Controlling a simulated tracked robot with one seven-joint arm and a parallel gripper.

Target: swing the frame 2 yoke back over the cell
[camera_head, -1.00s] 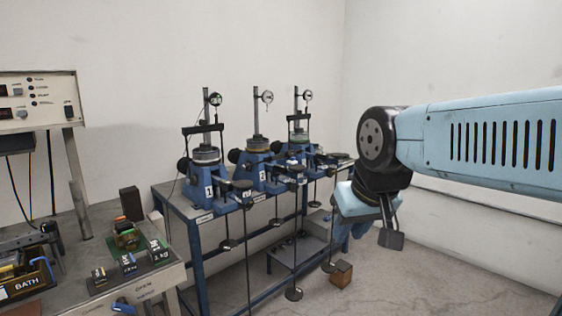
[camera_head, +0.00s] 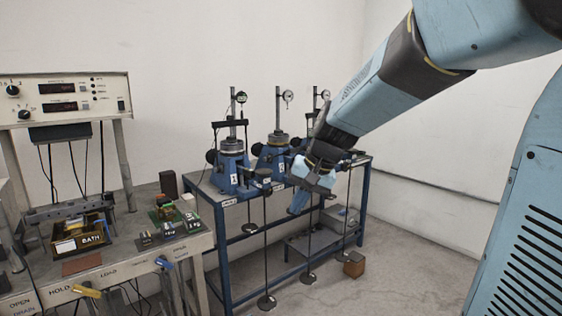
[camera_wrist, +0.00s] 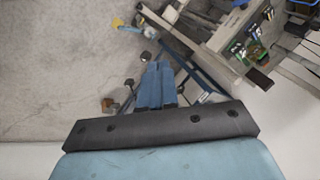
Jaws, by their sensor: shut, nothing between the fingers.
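Three blue lever frames stand in a row on a blue bench. Frame 2 (camera_head: 268,157) is the middle one, with a round metal cell (camera_head: 278,138) on top and a dial gauge (camera_head: 288,96) on its post. No dark crossbar shows over this cell, and I cannot make out where its yoke is. Frame 1 (camera_head: 228,172) has a dark yoke (camera_head: 230,123) across above its cell. My gripper (camera_head: 297,206) points down in front of frames 2 and 3, hiding most of frame 3. It is shut and empty; its blue fingers (camera_wrist: 157,75) also show in the wrist view.
A console bench at left holds a yellow-and-black BATH box (camera_head: 80,240), small weights and a dark block (camera_head: 168,183). Thin hanger rods with round pans (camera_head: 266,302) hang before the blue bench (camera_head: 225,262). A brown block (camera_head: 354,264) lies on the floor. Floor at right is clear.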

